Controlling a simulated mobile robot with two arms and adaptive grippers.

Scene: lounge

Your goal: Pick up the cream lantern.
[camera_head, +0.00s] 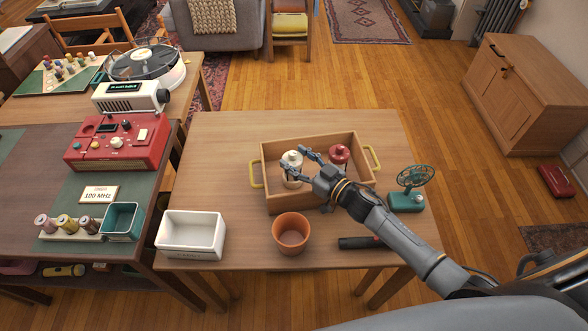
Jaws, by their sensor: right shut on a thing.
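The cream lantern (292,158) stands in the left part of a wooden tray (284,206) with yellow handles. My right gripper (296,165) reaches into the tray from the right and is shut on the cream lantern, one finger to each side of it. The fingers hide part of the lantern's middle. I cannot tell whether its base touches the tray floor. A red lantern (339,154) stands in the right part of the same tray, just beyond my gripper. My left gripper is not in view.
On the same table (215,150) are a white bin (190,235), a terracotta pot (291,234), a dark flashlight (361,242) near my right forearm and a green fan (408,195). The table's left back area is clear. A red radio (117,143) stands on the left desk.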

